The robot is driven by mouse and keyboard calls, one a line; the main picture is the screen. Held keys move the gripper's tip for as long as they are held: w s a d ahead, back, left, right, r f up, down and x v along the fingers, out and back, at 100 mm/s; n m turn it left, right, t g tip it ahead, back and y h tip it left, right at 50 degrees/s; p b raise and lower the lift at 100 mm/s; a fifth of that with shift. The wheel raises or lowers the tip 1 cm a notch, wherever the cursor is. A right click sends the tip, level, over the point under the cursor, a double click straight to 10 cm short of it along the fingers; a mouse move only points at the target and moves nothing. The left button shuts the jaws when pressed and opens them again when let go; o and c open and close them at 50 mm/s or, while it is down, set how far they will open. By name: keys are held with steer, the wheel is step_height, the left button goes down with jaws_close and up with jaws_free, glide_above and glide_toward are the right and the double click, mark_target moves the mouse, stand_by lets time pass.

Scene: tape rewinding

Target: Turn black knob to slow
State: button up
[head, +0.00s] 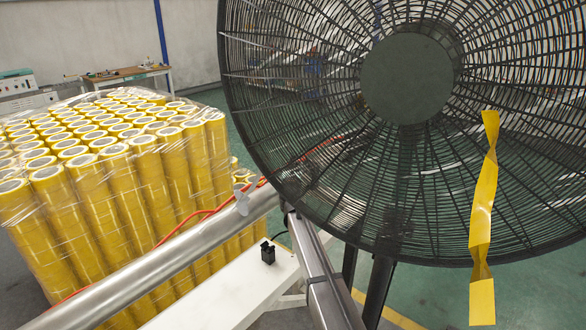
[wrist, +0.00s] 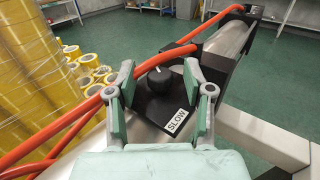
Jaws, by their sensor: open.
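The black knob (wrist: 161,80) stands on a black plate (wrist: 154,108) in the middle of the wrist view. A short white mark shows on the knob's top, toward its far left side. A white label (wrist: 176,121) reading SLOW is on the plate, to the near right of the knob. My gripper (wrist: 158,74) is open, with one green-padded finger on each side of the knob. Gaps show between the pads and the knob, and nothing is held. I cannot make out the knob or my gripper clearly in the head view.
Orange cables (wrist: 65,125) run close by my left finger, and another passes beyond the knob toward a metal roller (wrist: 232,42). Yellow tape rolls (head: 150,165) are stacked at left in the head view. A large black fan (head: 407,78) with a yellow strip (head: 483,210) fills the right.

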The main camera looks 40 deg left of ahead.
jaws_close()
steer(key=shift+w+d+n+g+y+b, duration=0.1)
steer(key=shift+n+g+y+b, duration=0.45)
steer(key=shift+n+g+y, duration=0.5)
steer(key=shift+w+d+n+g+y+b, duration=0.15)
steer(key=shift+n+g+y+b, duration=0.3)
steer(key=shift+n+g+y, duration=0.7)
steer(key=n+g, duration=0.1)
steer(key=n+g+y, duration=0.1)
steer(key=g, duration=0.1)
steer(key=n+g+b, duration=0.1)
steer(key=g, duration=0.1)
steer(key=shift+w+y, duration=0.3)
steer(key=shift+w, duration=0.05)
steer(key=n+g, duration=0.1)
steer(key=g, duration=0.2)
steer(key=n+g, duration=0.2)
steer(key=shift+w+r+n+g+y+b, duration=0.1)
steer(key=shift+w+n+g+y+b, duration=0.1)
steer(key=shift+n+g+y+b, duration=0.15)
steer(key=shift+n+g+h, duration=0.45)
steer(key=shift+n+g, duration=0.9)
steer(key=shift+g, duration=0.9)
